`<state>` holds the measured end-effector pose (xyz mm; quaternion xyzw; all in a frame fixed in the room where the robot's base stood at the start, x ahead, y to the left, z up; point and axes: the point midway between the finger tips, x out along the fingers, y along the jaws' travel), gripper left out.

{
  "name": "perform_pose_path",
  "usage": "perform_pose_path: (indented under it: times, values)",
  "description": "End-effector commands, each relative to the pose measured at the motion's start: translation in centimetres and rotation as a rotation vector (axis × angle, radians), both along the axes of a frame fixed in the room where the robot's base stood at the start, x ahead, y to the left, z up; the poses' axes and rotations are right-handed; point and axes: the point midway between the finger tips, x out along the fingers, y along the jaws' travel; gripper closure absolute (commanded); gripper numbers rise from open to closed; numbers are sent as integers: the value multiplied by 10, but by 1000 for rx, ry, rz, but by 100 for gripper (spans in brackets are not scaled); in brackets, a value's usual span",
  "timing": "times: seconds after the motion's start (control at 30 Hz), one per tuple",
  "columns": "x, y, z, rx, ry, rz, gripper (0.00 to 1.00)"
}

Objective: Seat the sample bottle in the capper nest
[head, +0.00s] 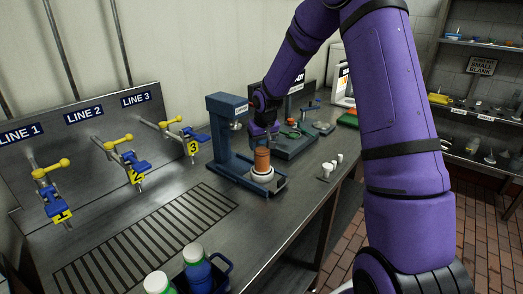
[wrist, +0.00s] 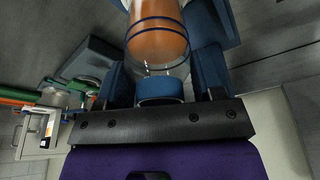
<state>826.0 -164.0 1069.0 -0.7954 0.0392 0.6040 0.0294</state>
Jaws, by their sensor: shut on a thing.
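The sample bottle (head: 262,159) is clear with orange contents and stands upright. In the head view its lower end meets the white ring of the capper nest (head: 262,175), on the base of the blue capper (head: 227,140). I cannot tell how deep it sits in the ring. My gripper (head: 264,134) is above the nest, shut on the bottle's top end. In the wrist view the fingers of my gripper (wrist: 162,88) stand on both sides of the bottle's blue top (wrist: 160,91), with the orange body (wrist: 158,42) beyond it.
Three valves with yellow handles line the left panel (head: 85,137). A drain grate (head: 145,240) lies in front of them. Two white-capped bottles (head: 197,268) stand at the front edge. Small white caps (head: 327,170) are right of the capper.

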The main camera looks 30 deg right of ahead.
Motion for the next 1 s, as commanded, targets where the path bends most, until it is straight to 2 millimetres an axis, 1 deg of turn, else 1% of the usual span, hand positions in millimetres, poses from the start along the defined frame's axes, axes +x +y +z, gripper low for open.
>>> perform_pose_path:
  times: [0.1, 0.2, 0.57, 0.6, 0.7, 1.0]
  values:
    - [-1, 0, -17, 1, 4, 0, 84]
    - [-1, 1, -28, 1, 2, 1, 84]
    - [-1, 1, -31, 1, 1, 1, 84]
    - [-1, 1, -31, 1, 1, 1, 34]
    - [-1, 0, -31, 1, 1, 0, 13]
    - [-1, 0, -29, 1, 0, 0, 13]
